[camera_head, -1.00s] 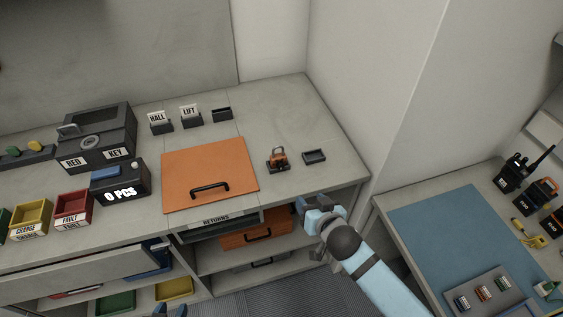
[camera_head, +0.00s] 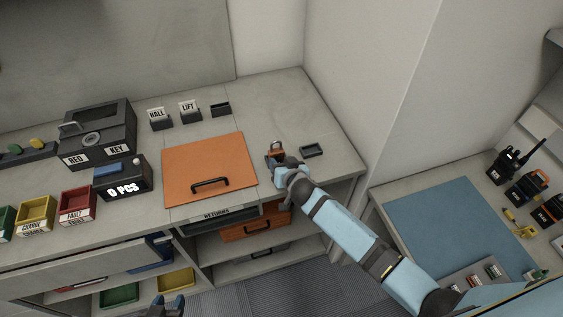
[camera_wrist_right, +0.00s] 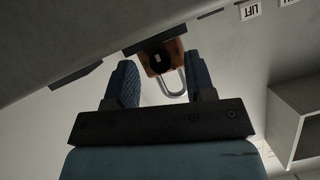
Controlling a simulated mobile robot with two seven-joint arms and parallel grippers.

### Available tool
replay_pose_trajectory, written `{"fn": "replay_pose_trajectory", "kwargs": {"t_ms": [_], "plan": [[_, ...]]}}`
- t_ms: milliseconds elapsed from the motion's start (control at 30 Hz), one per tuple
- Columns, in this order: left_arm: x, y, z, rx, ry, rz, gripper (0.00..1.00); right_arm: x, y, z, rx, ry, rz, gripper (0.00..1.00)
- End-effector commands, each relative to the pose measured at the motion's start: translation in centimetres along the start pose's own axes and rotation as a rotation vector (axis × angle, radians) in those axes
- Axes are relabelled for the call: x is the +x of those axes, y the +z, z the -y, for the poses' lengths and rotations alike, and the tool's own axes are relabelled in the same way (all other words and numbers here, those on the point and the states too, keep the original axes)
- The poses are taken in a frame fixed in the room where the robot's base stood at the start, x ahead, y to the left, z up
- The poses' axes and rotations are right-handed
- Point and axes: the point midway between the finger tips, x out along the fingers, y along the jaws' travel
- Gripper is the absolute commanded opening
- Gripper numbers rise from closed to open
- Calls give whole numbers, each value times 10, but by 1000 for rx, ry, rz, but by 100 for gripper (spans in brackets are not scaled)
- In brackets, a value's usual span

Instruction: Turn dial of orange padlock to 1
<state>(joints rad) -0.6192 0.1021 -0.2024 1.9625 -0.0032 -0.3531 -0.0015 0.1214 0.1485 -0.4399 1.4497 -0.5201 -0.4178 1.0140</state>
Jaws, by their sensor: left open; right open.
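The orange padlock (camera_head: 277,149) stands on a small dark stand on the counter, right of the orange panel. In the right wrist view the padlock (camera_wrist_right: 152,62) shows its orange body, a round black dial with a small white mark, and a silver shackle; I cannot read the dial's setting. My right gripper (camera_head: 284,166) is at the padlock's front and hides its lower part. In its wrist view the open fingers (camera_wrist_right: 163,82) stand on either side of the padlock, with gaps visible. My left gripper (camera_head: 168,306) is open and empty at the bottom edge of the head view, away from the counter.
An empty dark tray (camera_head: 312,150) lies right of the padlock. The orange panel (camera_head: 209,168) with a black handle lies to its left. Tags HALL (camera_head: 157,117) and LIFT (camera_head: 188,108) stand behind. A wall (camera_head: 375,70) rises close on the right.

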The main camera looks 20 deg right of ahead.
Motion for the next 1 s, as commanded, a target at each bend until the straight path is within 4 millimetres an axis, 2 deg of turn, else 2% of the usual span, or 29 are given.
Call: {"fn": "replay_pose_trajectory", "kwargs": {"t_ms": [300,500,533,767,1000], "plan": [[-1,6,1,1,-1,12,43,3,0,0,-1,-1,-1,50],[-2,4,2,2,-1,8,43,3,0,0,-1,0,0,4],[-2,4,2,2,-1,7,43,2,0,0,-1,0,0,0],[-2,2,2,4,-1,2,43,3,0,0,-15,6,0,0],[0,4,0,18,5,-3,43,3,2,1,-109,46,0,0]]}}
